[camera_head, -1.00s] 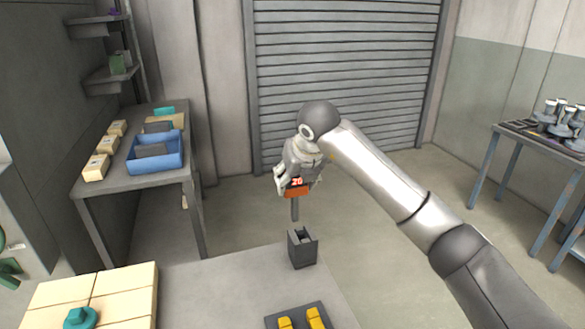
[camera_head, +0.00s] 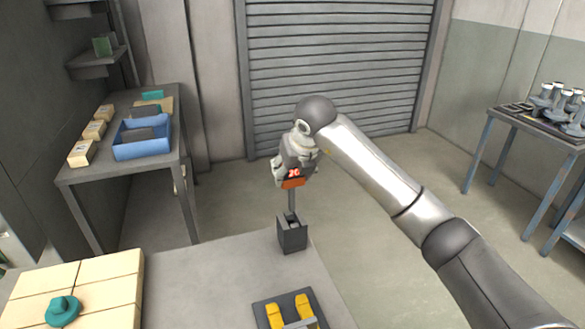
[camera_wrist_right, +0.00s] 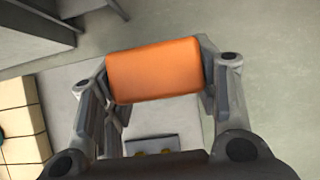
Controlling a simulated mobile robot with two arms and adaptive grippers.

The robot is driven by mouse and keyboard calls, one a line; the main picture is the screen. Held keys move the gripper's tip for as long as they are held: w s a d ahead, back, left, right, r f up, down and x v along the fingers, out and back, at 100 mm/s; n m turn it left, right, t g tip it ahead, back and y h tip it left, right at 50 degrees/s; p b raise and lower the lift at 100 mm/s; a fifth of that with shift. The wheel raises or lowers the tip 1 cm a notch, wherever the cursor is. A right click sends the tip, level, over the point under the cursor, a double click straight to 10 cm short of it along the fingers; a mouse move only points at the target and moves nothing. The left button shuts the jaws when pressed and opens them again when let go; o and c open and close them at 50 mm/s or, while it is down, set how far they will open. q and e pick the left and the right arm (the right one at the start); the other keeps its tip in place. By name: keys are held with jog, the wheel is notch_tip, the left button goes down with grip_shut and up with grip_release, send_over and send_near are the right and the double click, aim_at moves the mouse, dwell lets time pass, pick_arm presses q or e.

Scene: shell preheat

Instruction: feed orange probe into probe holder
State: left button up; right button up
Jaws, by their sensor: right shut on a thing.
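The orange probe (camera_head: 292,183) has an orange head with a small display and a thin grey shaft pointing down. My right gripper (camera_head: 288,174) is shut on the orange head. In the right wrist view, the orange head (camera_wrist_right: 155,70) sits between the two fingers. The probe holder (camera_head: 292,238) is a dark, open-topped block standing on the table below. The shaft is near upright, and its lower end is at the holder's top opening; I cannot tell whether it is inside or just above. My left gripper is not in view.
The grey table (camera_head: 200,285) holds a dark tray (camera_head: 262,312) with yellow pieces in front of the holder. Pale blocks (camera_head: 110,290) with a teal knob (camera_head: 63,310) lie at left. A side table with a blue bin (camera_head: 140,150) stands behind left.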

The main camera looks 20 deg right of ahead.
aim_at(293, 203)
jog(key=shift+f, duration=0.6)
jog(key=shift+f+b, duration=1.35)
jog(key=shift+f, duration=0.2)
jog(key=shift+f+b, duration=2.2)
jog(key=shift+f, duration=0.7)
jog(key=o, duration=1.2)
jog(key=v, duration=1.2)
